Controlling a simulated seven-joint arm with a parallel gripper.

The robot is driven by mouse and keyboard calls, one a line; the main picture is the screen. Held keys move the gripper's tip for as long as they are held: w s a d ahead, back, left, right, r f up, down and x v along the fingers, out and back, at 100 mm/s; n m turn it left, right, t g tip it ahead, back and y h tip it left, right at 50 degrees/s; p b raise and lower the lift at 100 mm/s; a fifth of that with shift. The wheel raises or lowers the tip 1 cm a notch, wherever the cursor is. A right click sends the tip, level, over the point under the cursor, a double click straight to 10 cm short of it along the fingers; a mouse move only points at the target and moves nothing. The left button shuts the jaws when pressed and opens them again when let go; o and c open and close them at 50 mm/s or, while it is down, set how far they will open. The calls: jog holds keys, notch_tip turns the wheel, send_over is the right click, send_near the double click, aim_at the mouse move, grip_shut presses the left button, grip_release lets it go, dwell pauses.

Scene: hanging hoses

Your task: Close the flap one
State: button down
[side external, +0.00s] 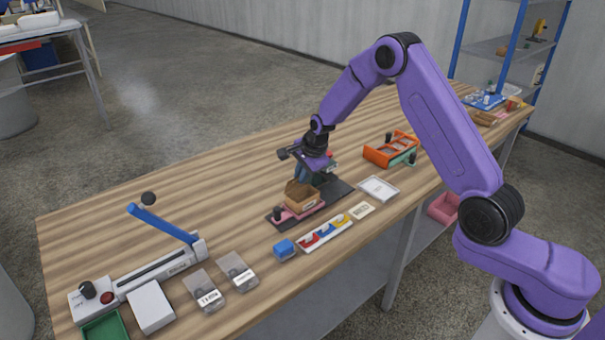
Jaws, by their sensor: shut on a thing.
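A small brown cardboard box (302,200) with raised flaps sits in a pink fixture (283,217) on a dark base plate (338,189) near the middle of the table. My gripper (303,178) points down just above and behind the box, close to its back flaps. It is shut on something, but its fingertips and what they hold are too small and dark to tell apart. A dark teal part shows under the wrist, right behind the box. I cannot read which flap is flap one.
A blue-lever device (160,268) is at the left. The table (190,180) behind-left of the box is clear.

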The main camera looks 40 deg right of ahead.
jog(key=shift+s+f+t, duration=0.2)
jog(key=shift+s+t, duration=0.25)
jog(key=shift+t, duration=0.15)
jog(key=c, duration=1.3)
grip_release()
jog(key=shift+c, duration=0.2)
jog(key=shift+r, duration=0.1)
jog(key=v, duration=1.7)
jog(key=shift+s, duration=0.15)
jog(key=shift+r, duration=0.1)
